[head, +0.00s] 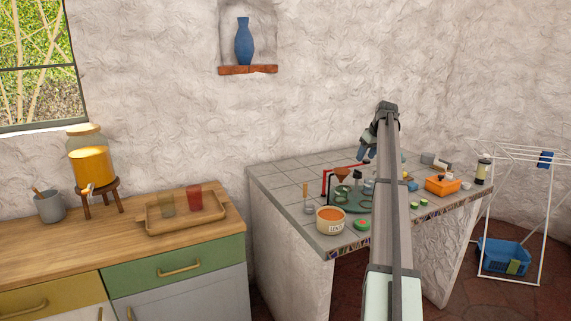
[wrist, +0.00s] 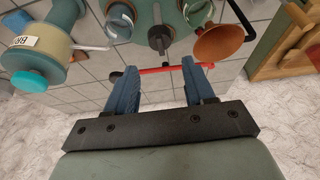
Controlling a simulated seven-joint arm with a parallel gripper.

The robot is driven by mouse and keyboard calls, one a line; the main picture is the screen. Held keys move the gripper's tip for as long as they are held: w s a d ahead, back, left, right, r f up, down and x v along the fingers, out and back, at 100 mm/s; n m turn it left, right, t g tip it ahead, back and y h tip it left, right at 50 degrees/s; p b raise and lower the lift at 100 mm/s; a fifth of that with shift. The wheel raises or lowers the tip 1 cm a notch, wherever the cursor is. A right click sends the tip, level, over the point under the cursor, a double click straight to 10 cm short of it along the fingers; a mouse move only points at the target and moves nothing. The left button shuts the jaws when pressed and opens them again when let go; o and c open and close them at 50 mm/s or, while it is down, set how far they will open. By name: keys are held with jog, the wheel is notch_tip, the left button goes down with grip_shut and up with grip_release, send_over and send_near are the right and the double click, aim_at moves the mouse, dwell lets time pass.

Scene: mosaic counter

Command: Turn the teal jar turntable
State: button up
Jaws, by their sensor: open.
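The teal jar turntable (head: 354,206) lies on the tiled counter, with glass jars standing on it; my arm hides part of its right side. In the wrist view its teal disc (wrist: 173,17) is cut off by the top edge. My gripper (head: 368,157) is above the counter, behind the turntable in the head view. In the wrist view its two blue fingers (wrist: 160,75) are apart. A thin red bar (wrist: 160,69) shows across the gap, and I cannot tell whether it touches them.
An orange funnel (wrist: 219,43) stands close to the turntable. An orange box (head: 442,187) is to the right. Bare tiles (head: 285,179) lie at the left.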

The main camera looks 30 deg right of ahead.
jog(key=v, duration=0.5)
jog(key=shift+h, duration=0.7)
jog(key=w+a+f, duration=0.1)
jog(key=w+a, duration=0.1)
jog(key=w+a+f, duration=0.1)
jog(key=w+a, duration=0.1)
jog(key=w+a+f, duration=0.2)
jog(key=w, duration=0.1)
jog(key=shift+w, duration=0.1)
jog(key=w+a+f+n, duration=0.1)
jog(key=w+a, duration=0.2)
jog(key=a, duration=0.4)
jog(key=w+a+f+n+y, duration=0.1)
jog(key=w+a+f, duration=0.1)
jog(key=w+a, duration=0.2)
jog(key=w+a+f+n, duration=0.1)
jog(key=w+a, duration=0.3)
jog(key=a, duration=0.6)
jog(key=shift+a+f, duration=0.4)
jog(key=shift+f, duration=0.25)
